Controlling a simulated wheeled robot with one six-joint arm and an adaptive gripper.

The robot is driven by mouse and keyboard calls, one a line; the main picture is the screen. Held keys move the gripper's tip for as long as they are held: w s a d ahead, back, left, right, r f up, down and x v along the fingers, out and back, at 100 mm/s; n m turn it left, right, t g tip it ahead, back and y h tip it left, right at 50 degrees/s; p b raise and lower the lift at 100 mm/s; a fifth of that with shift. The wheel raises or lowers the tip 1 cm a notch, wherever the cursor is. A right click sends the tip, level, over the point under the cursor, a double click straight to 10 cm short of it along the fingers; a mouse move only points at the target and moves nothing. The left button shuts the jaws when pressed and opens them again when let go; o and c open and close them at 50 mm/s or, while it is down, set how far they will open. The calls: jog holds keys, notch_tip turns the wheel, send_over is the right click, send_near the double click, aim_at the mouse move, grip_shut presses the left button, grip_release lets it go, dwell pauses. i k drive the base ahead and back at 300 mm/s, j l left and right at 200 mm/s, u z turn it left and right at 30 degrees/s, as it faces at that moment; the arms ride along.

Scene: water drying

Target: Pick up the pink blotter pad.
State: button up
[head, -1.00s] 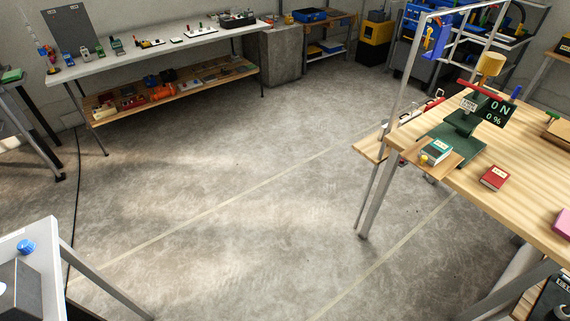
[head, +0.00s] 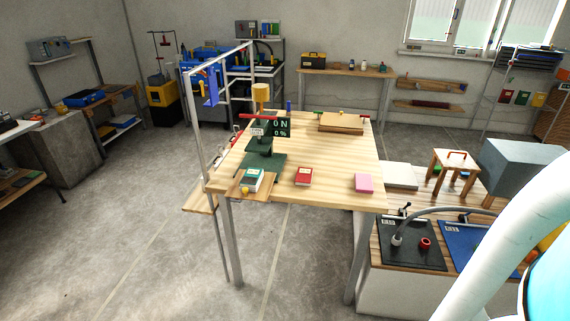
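A pink block-shaped pad (head: 364,183), which fits the pink blotter pad, lies flat near the front right corner of the light wooden table (head: 325,150). Nothing touches it or covers it. My gripper is not in view. Only a white and blue part of my arm shows at the lower right, well to the right of the pad.
A green stand with a "0 N, 0 %" display (head: 278,127) is at the table's left, near a teal book (head: 253,180). A low bench with dark mat (head: 412,245) stands right. Floor at front left is clear.

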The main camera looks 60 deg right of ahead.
aim_at(363, 182)
jog(key=z, duration=1.7)
jog(key=j+u, duration=0.25)
jog(key=j, duration=0.3)
jog(key=j+u, duration=0.3)
jog(key=j, duration=0.25)
